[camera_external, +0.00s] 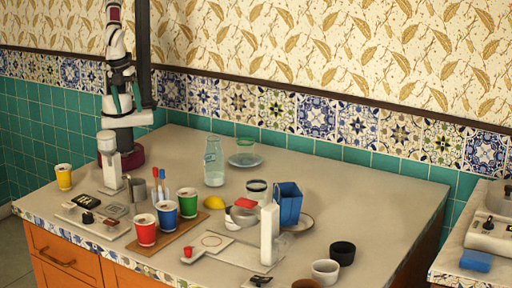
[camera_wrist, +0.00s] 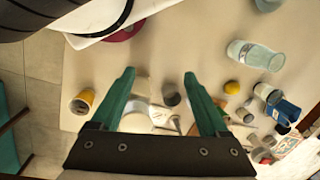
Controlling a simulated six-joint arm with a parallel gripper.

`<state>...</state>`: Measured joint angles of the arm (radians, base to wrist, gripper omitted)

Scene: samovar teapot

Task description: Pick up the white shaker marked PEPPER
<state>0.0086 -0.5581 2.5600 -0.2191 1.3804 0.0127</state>
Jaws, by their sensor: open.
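I cannot make out the PEPPER marking in either view, so I cannot tell which thing is the white shaker. My gripper (camera_wrist: 163,78) is open, with its two green fingers wide apart and nothing held between them. In the wrist view, a grey metal cup (camera_wrist: 171,98) and a white appliance (camera_wrist: 136,121) show beyond the fingers. In the external view, my gripper (camera_external: 126,110) hangs high at the counter's back left, above a tall white appliance (camera_external: 108,154).
Red (camera_external: 145,235), blue (camera_external: 167,220) and green (camera_external: 187,207) cups stand on a wooden board. A glass bottle (camera_external: 213,165), blue container (camera_external: 288,205) and white stand (camera_external: 268,236) rise from the counter. A yellow cup (camera_external: 64,177) is near the left edge. The back right is clear.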

